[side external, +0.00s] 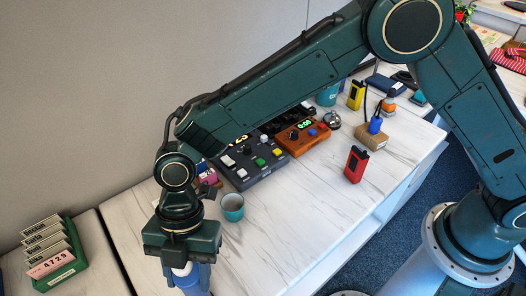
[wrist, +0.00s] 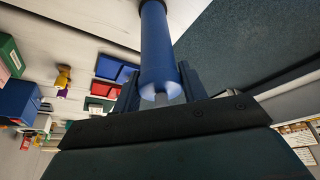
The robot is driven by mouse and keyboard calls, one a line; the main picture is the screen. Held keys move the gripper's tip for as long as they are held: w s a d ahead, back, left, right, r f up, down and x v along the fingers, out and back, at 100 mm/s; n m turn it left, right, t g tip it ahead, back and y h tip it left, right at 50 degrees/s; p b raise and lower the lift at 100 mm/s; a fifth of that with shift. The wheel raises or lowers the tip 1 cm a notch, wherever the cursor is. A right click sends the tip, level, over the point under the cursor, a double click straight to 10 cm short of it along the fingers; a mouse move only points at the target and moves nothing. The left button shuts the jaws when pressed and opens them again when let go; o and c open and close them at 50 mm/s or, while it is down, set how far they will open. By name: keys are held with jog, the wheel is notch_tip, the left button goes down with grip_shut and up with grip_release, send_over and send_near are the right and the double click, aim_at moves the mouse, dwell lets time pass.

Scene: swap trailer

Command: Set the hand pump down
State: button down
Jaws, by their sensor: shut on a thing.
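The hand pump, a blue cylinder, shows in the wrist view (wrist: 157,50) running up from between my fingers to the top of the picture. In the side view the blue hand pump (side external: 188,284) hangs below my gripper (side external: 190,276), with its lower part cut off by the bottom edge. My gripper also shows in the wrist view (wrist: 160,88), with its two dark fingers shut on the pump from both sides. The gripper is over the near left part of the white marbled table (side external: 280,215). I cannot tell whether the pump touches the surface.
A teal cup (side external: 232,208) stands just right of my gripper. Behind it are a grey button box (side external: 250,172) and an orange timer box (side external: 303,137). A red device (side external: 356,163) stands farther right. A green card rack (side external: 58,268) is at left. The table's front middle is clear.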

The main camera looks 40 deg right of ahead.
jog(key=shift+f, duration=0.35)
jog(key=c, duration=0.8)
grip_release()
jog(key=shift+r, duration=0.1)
jog(key=v, duration=1.2)
